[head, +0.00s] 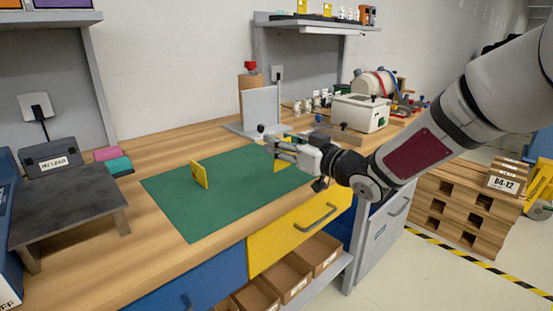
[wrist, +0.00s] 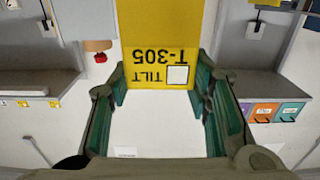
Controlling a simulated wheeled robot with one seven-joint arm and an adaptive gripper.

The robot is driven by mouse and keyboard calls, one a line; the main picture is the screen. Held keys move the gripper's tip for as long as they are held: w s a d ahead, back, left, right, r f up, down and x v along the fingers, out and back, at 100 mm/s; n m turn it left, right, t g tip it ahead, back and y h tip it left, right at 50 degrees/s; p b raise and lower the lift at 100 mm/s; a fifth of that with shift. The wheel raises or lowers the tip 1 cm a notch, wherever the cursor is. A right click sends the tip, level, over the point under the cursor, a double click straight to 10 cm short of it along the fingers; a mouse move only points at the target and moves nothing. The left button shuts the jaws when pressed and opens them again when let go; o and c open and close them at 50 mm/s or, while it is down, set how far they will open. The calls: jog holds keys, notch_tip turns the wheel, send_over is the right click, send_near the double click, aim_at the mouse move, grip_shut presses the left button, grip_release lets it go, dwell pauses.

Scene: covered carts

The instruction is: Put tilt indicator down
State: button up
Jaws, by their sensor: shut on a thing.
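My gripper (head: 276,146) is over the right part of the green mat (head: 215,215), shut on the tilt indicator (head: 280,166). The tilt indicator is a yellow plate, partly hidden behind the gripper in the head view. In the wrist view my gripper's green-padded fingers (wrist: 158,86) stand on either side of the tilt indicator (wrist: 160,35), whose print "TILT T-305" appears upside down. Whether its lower edge touches the mat cannot be told. A second small yellow plate (head: 199,174) stands upright on the mat, left of my gripper and apart from it.
A dark raised stand (head: 70,205) with a labelled grey device (head: 51,161) is at the left. A grey angle bracket (head: 260,108) and a white box (head: 360,113) stand behind the mat. The mat's front and middle are clear.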

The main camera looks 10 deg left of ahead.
jog(key=shift+w+a+f+b, duration=0.1)
jog(key=shift+a+f+b, duration=0.3)
jog(key=shift+f, duration=0.55)
jog(key=shift+a+f+b, duration=0.3)
jog(key=shift+a+f, duration=0.1)
jog(key=shift+f, duration=0.5)
jog(key=shift+f, duration=0.15)
jog(key=o, duration=0.8)
jog(key=shift+o, duration=0.2)
